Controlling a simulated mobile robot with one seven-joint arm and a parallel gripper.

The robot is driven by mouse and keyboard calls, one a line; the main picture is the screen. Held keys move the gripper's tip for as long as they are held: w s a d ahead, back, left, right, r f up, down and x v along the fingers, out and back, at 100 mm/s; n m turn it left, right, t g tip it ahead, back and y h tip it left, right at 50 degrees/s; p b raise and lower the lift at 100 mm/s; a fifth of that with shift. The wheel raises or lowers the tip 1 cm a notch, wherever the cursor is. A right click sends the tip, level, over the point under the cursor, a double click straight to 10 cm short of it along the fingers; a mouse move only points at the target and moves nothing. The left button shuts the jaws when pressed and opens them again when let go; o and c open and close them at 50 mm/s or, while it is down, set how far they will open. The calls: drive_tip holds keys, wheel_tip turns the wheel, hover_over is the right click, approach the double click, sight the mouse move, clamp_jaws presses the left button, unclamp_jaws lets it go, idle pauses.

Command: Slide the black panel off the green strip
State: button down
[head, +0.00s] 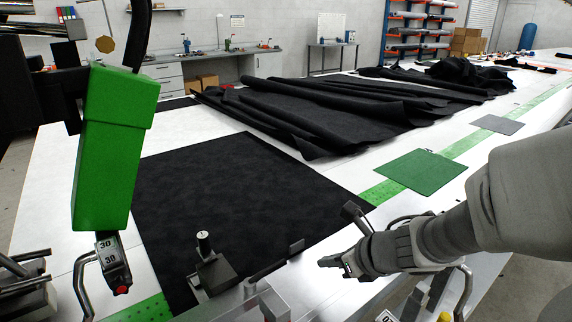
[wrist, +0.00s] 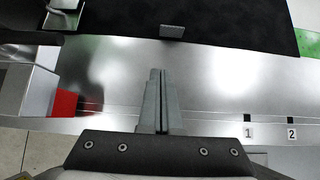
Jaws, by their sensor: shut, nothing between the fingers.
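The black panel (head: 235,190) lies flat on the white table, across the line of the green strip (head: 381,193). The strip shows beyond the panel's right corner and again at its lower left (head: 150,308); the stretch between is hidden. My gripper (head: 326,262) is shut and empty, near the panel's near right edge. In the wrist view my gripper (wrist: 158,74) points over a bare metal surface, short of the black panel (wrist: 230,18). A small grey tab (wrist: 172,31) shows at the panel's edge. The green strip (wrist: 308,43) shows at the right.
A green sheet (head: 420,170) and a grey sheet (head: 497,125) lie farther along. Crumpled black fabric (head: 350,108) covers the table behind.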

drive_tip(key=b+x, duration=0.3)
drive_tip(key=x, duration=0.5)
drive_tip(key=shift+s+f, duration=0.1)
drive_tip(key=shift+s, duration=0.05)
drive_tip(key=shift+w+a+r+p, duration=0.2)
drive_tip(key=shift+w+a, duration=0.1)
drive_tip(key=shift+w, duration=0.25)
drive_tip(key=shift+w+a+r+p, duration=0.2)
drive_tip(key=shift+w+a, duration=0.15)
drive_tip(key=shift+w, duration=0.2)
drive_tip(key=shift+w+a, duration=0.35)
drive_tip(key=shift+w, duration=0.15)
drive_tip(key=shift+w, duration=0.1)
drive_tip(key=p, duration=0.5)
approach(253, 217)
drive_tip(key=x, duration=0.4)
drive_tip(key=shift+w+a+f, duration=0.15)
drive_tip(key=shift+f, duration=0.15)
drive_tip(key=shift+w+a+f, duration=0.15)
drive_tip(key=shift+w, duration=0.05)
drive_tip(key=shift+s, duration=0.1)
